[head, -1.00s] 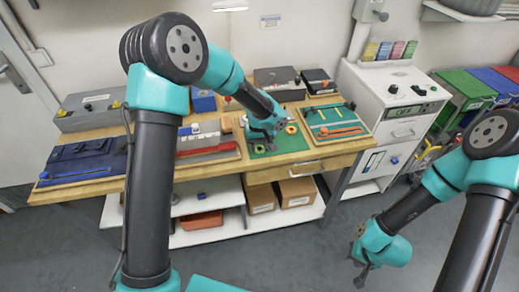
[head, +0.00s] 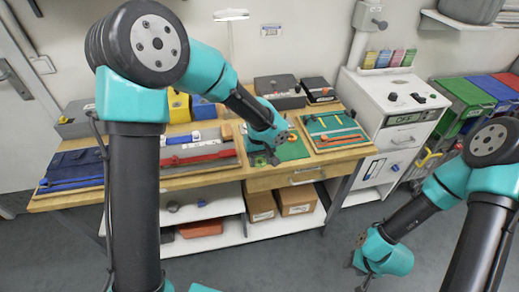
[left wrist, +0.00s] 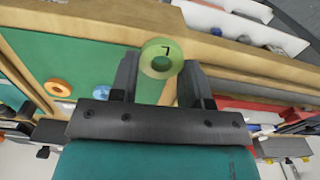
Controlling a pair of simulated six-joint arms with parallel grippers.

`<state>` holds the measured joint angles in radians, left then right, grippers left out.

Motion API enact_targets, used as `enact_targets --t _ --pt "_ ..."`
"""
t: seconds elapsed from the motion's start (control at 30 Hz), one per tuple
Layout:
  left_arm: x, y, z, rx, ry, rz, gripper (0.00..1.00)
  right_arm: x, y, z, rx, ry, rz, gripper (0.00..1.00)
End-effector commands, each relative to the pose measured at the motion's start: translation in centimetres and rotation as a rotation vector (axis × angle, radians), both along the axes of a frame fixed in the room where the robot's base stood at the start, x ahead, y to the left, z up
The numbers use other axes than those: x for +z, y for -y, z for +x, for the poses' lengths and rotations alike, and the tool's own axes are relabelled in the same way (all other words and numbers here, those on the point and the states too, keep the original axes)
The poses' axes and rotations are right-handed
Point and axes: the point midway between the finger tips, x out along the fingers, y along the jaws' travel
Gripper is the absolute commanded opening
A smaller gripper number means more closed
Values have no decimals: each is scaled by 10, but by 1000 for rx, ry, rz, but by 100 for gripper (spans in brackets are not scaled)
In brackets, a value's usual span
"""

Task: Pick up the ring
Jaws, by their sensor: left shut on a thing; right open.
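A yellow-green ring (left wrist: 160,47) with a dark mark on its face is between the fingers of my left gripper (left wrist: 160,64) in the left wrist view. My left gripper (head: 263,158) is shut on it, over the front of the green mat (head: 292,152) on the bench. The ring is small and hard to make out in the head view. An orange ring (left wrist: 58,88) and a blue ring (left wrist: 101,92) lie on the mat, apart from the gripper. My right gripper (head: 359,268) is open and empty, low at the right, away from the bench.
The wooden bench (head: 180,184) carries a tray with red and blue items (head: 198,143) left of the mat and another green board (head: 333,127) right of it. Boxes stand behind. A white cabinet (head: 388,112) stands at the right.

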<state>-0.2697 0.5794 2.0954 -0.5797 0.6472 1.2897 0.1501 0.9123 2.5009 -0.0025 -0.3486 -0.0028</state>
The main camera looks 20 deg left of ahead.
Motion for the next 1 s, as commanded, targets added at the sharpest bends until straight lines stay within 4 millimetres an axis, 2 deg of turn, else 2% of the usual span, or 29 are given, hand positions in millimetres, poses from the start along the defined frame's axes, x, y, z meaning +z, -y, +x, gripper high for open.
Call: enact_targets --t 0.03,0.2,0.4,0.6,1.0 --pt "2 4 -13 -4 0 1 22 0 0 0 0 0 0 43" --pt "6 16 -53 -5 1 0 22 0 0 0 0 0 0 43" --pt "8 24 -84 -3 0 0 22 0 0 0 0 0 0 43" --pt "9 27 -94 -1 1 0 22 0 0 0 0 0 0 43" --pt "9 27 -94 0 0 0 22 0 0 0 0 0 0 43"
